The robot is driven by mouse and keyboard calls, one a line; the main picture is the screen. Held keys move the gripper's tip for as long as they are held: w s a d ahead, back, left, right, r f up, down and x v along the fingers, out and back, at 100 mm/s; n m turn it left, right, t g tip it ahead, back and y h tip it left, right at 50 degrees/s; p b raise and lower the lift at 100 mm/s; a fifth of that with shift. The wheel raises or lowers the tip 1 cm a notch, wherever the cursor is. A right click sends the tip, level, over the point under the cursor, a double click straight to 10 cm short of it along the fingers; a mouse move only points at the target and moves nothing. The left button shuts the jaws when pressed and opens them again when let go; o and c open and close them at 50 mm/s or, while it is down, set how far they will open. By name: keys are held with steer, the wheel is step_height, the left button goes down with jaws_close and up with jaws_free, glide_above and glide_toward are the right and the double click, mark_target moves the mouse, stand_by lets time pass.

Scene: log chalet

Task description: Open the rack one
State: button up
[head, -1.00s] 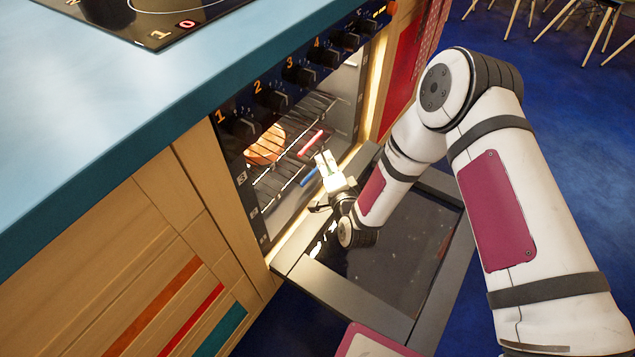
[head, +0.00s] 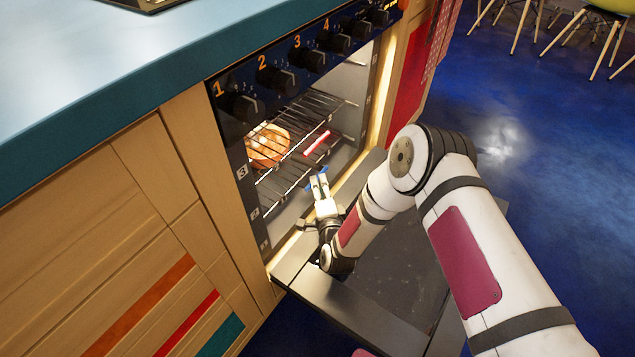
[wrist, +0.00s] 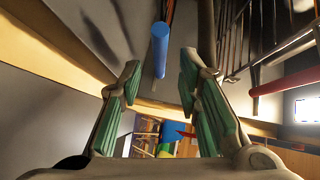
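The oven (head: 300,130) stands with its door (head: 400,270) folded down. Inside, an upper wire rack (head: 330,105) carries a red bar handle (head: 316,143). A blue bar handle (wrist: 160,50) belongs lower in the oven; in the head view only small blue bits show at my fingertips. My gripper (head: 318,182) is at the oven mouth, above the lowered door. In the wrist view my gripper (wrist: 160,75) has its green-padded fingers apart, with the blue bar lying between and beyond the tips, not visibly clamped. The red bar also shows at the right there (wrist: 285,82).
A round brown dish (head: 268,146) sits on the upper rack. Black knobs numbered from 1 line the panel (head: 300,60) above. A wooden cabinet front (head: 130,230) is at the left. Chairs (head: 560,25) stand far off on open blue floor.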

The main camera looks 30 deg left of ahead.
mark_target(318, 178)
steer(key=shift+b+x, duration=0.75)
steer(key=shift+x, duration=1.6)
jaws_close()
